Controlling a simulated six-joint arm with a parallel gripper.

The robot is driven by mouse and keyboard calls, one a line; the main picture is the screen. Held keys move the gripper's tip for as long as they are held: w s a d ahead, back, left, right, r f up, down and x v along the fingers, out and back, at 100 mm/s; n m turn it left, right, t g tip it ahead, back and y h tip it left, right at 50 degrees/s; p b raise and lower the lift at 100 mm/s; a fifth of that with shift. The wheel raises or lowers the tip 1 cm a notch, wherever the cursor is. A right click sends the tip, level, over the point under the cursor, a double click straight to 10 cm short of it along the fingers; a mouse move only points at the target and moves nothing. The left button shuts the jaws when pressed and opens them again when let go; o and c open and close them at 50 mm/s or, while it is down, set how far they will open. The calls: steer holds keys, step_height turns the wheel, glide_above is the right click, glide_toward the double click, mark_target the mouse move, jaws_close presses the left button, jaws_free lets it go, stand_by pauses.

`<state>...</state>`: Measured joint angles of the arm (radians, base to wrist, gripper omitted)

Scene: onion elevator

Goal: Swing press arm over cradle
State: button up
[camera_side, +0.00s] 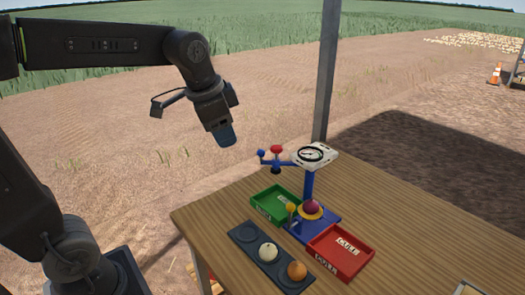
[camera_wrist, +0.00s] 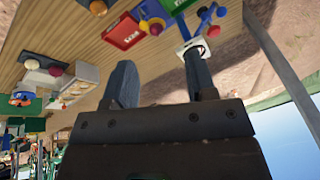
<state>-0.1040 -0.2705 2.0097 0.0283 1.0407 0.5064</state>
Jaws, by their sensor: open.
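The press stands on the table with a blue base, a blue post and a white gauge head (camera_side: 316,155). Its blue press arm (camera_side: 284,163) points left from the post, away from the cradle, with a red knob (camera_side: 277,149) and a blue ball at its outer part. The yellow cradle ring (camera_side: 306,215) sits low in front of the post, with a purple onion (camera_side: 312,207) on it. My gripper (camera_side: 227,140) hangs above and left of the press arm, clear of it and empty. In the wrist view its two fingers (camera_wrist: 160,85) are apart; the gauge head (camera_wrist: 191,47) shows beyond them.
A green tray (camera_side: 262,208) lies beside the press, a red CULL tray (camera_side: 335,268) at its right front. A dark tray (camera_side: 247,234) holds a white onion (camera_side: 267,251) and an orange-brown onion (camera_side: 297,271). A grey pole (camera_side: 326,80) rises behind the press.

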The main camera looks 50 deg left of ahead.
steer(key=w+a+m+g, duration=0.1)
steer(key=w+a+m, duration=0.35)
steer(key=w, duration=0.65)
steer(key=m+g, duration=0.1)
steer(key=m, duration=0.1)
glide_toward(261, 150)
steer(key=x, duration=1)
steer(key=shift+c, duration=0.2)
steer(key=shift+r, duration=0.1)
jaws_close()
